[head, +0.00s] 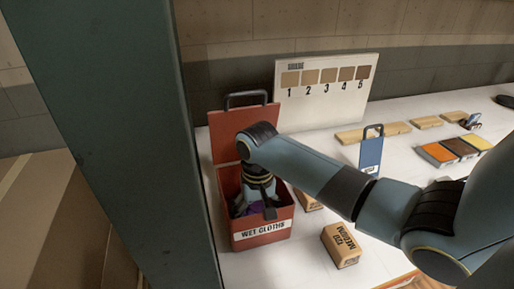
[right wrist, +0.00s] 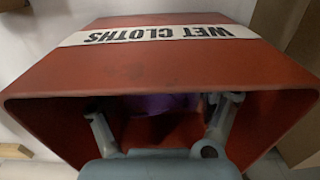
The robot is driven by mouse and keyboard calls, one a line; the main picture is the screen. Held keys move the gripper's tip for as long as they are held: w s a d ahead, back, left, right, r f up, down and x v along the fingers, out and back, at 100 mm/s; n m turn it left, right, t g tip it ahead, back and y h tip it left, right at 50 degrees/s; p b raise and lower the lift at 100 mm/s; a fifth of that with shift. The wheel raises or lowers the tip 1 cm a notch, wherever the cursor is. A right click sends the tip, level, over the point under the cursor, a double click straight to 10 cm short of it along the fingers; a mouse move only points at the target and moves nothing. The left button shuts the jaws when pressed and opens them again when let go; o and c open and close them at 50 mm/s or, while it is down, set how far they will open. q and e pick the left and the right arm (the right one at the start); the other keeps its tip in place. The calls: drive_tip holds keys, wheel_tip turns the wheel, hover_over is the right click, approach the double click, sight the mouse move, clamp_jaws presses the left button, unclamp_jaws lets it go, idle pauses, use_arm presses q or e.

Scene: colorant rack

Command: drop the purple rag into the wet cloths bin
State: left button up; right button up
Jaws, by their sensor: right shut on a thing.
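The wet cloths bin (head: 242,243) is a red open box with a white "WET CLOTHS" label and its lid raised at the back. It also fills much of the right wrist view (right wrist: 150,75). My right gripper (head: 257,206) reaches down through the bin's opening. It is shut on the purple rag (head: 251,210), which sits between its fingers inside the bin. In the right wrist view the purple rag (right wrist: 162,103) shows only in part, in the shadow behind the bin's rim. I cannot tell whether it touches the bin floor. My left gripper is out of view.
A numbered sample board (head: 327,88) stands behind. A blue handled thing (head: 371,153) and colored blocks (head: 437,154) are farther right. A dark post (head: 120,130) stands at left.

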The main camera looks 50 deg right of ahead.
sight(257, 212)
drive_tip(key=shift+f, duration=0.4)
drive_tip(key=o, duration=0.9)
wheel_tip(257, 212, up, 13)
drive_tip(key=shift+r+b, duration=0.1)
drive_tip(key=shift+b, duration=0.55)
